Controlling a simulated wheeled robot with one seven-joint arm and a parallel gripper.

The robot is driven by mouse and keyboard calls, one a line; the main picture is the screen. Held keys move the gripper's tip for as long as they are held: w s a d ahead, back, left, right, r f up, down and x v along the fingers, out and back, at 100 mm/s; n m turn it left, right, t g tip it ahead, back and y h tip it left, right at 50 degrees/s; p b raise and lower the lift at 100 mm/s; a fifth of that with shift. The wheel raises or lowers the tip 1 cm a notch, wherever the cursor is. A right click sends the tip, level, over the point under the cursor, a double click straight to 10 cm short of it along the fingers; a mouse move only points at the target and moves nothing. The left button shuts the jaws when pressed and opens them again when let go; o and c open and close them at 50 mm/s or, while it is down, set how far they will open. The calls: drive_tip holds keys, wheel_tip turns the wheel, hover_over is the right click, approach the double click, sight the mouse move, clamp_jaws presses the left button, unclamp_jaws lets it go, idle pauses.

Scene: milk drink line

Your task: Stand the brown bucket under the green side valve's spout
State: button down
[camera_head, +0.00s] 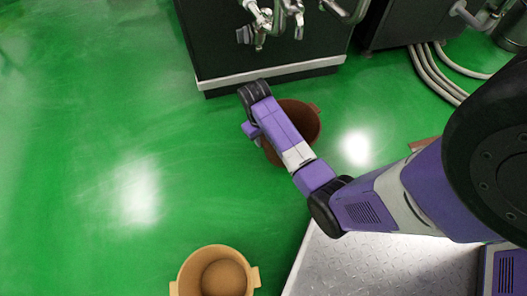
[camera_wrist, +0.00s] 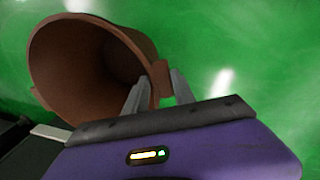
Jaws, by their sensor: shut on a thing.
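The brown bucket (camera_head: 303,117) is in front of the dark machine's base in the head view, partly covered by my arm. In the wrist view the bucket (camera_wrist: 62,68) shows its open mouth and looks empty. My gripper (camera_wrist: 155,95) is shut on the bucket's rim or side lug, with one finger on each side of the wall. In the head view my arm hides the fingertips. Metal taps and spouts (camera_head: 270,18) stick out of the machine's front, above and left of the bucket. I cannot make out a green one. I cannot tell whether the bucket touches the floor.
A tan bucket (camera_head: 188,274) stands at the bottom of the head view. The dark machine (camera_head: 222,62) has a pale base strip. Grey hoses (camera_head: 428,72) lie at the right. A metal tread plate (camera_head: 345,265) is at the lower right. Green floor is clear at the left.

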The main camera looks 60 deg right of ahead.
wheel_tip(320, 180, down, 7)
drive_tip(key=b, duration=0.3)
drive_tip(key=shift+f, duration=0.15)
drive_tip(key=c, duration=1.1)
unclamp_jaws()
drive_tip(key=shift+o, duration=0.2)
